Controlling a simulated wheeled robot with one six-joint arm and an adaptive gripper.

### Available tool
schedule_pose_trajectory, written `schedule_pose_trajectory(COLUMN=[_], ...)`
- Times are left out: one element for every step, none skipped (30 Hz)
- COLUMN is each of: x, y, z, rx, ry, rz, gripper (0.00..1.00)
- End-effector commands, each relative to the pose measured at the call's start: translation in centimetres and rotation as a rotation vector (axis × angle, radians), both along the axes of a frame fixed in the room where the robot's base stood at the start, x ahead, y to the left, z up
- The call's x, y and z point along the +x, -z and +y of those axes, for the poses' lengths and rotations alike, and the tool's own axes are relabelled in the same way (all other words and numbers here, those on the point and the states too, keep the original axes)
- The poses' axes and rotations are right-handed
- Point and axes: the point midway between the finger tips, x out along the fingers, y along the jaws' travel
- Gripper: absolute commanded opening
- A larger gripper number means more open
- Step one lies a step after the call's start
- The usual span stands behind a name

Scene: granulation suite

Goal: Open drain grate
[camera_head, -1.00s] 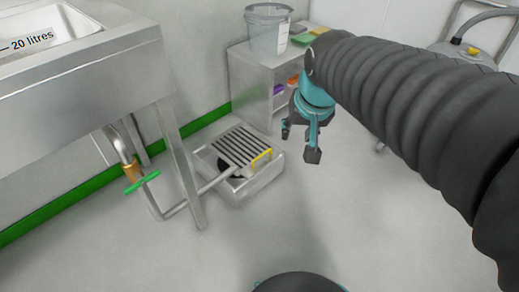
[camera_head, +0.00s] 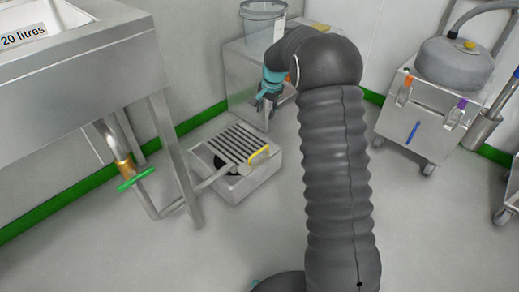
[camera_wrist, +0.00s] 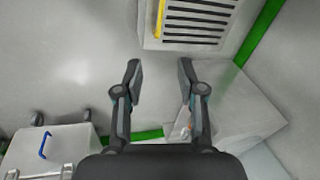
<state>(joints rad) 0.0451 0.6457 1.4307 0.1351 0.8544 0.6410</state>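The drain grate (camera_head: 232,143) is a slatted metal cover with a yellow handle (camera_head: 258,154) on its right edge. It lies on a grey box-shaped drain (camera_head: 238,190) on the floor, slightly tilted, with a dark opening showing under its front. The grate also shows at the top of the wrist view (camera_wrist: 200,18), with the yellow handle (camera_wrist: 160,18) at its left edge. My gripper (camera_wrist: 159,72) is open and empty, its fingers apart, pointing towards the drain without touching it. In the head view my gripper (camera_head: 266,104) is small and partly hidden by my arm, behind and above the grate.
A steel sink (camera_head: 85,55) stands at left, its pipe with a green valve handle (camera_head: 137,179) running into the drain. A low cabinet (camera_head: 243,85) bearing a bucket (camera_head: 262,22) stands behind. A wheeled cart (camera_head: 420,115) stands at right. The front floor is clear.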

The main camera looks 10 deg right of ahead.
Motion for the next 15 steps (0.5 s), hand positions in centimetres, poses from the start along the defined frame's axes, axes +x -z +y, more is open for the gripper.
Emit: schedule_pose_trajectory(x=[1.2, 1.8, 2.6, 3.0, 3.5, 4.0, 4.3, 4.6, 4.9, 5.1, 5.2, 5.4, 5.5, 5.6, 5.6], y=[2.7, 3.8, 5.4, 6.5, 7.6, 8.8, 9.7, 10.5, 11.4, 12.0, 12.5, 13.0, 13.3, 13.5, 13.9], z=[-0.1, -0.2, -0.2, -0.3, -0.3, -0.4, -0.4, -0.5, -0.5, -0.5, -0.5, -0.6, -0.6, -0.6, -0.6], rx=[0.010, 0.015, 0.022, 0.026, 0.030, 0.036, 0.039, 0.042, 0.045, 0.049, 0.050, 0.052, 0.054, 0.055, 0.056], ry=[0.026, 0.042, 0.061, 0.076, 0.089, 0.105, 0.116, 0.126, 0.138, 0.146, 0.152, 0.158, 0.162, 0.166, 0.169], rz=[0.018, 0.024, 0.033, 0.039, 0.045, 0.052, 0.058, 0.061, 0.065, 0.069, 0.071, 0.074, 0.075, 0.076, 0.078], gripper=[0.39, 0.39, 0.39, 0.39, 0.39, 0.39, 0.39, 0.39, 0.39, 0.39, 0.39, 0.39, 0.39, 0.39, 0.39])
